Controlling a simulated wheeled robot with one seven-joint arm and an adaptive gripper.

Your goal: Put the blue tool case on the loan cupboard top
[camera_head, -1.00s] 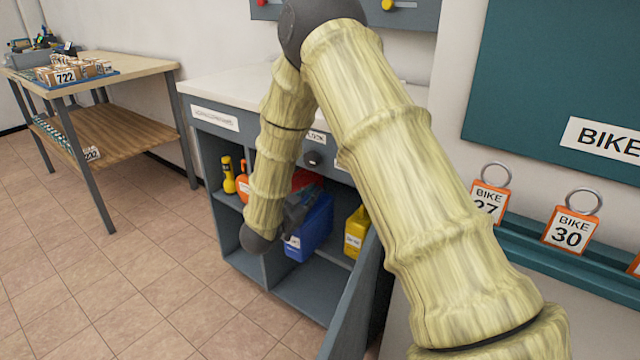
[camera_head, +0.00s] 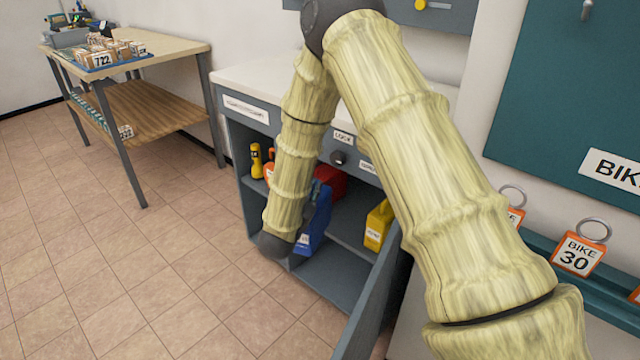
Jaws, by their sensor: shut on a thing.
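The blue tool case (camera_head: 318,222) is at the open front of the loan cupboard's upper compartment, partly hidden by my arm. My gripper (camera_head: 319,192), a dark shape at the case's upper part, is shut on it; its fingertips are hard to make out. I cannot tell whether the case still touches the shelf. The loan cupboard (camera_head: 238,129) is grey. Its pale top (camera_head: 246,76) looks bare where it shows; my arm hides part of it.
A red thing (camera_head: 331,183) and a yellow case (camera_head: 378,226) are in the cupboard, with a yellow torch-like thing (camera_head: 256,162) at left. The cupboard door (camera_head: 368,303) stands open at right. A wooden table (camera_head: 165,58) stands left; floor between is clear.

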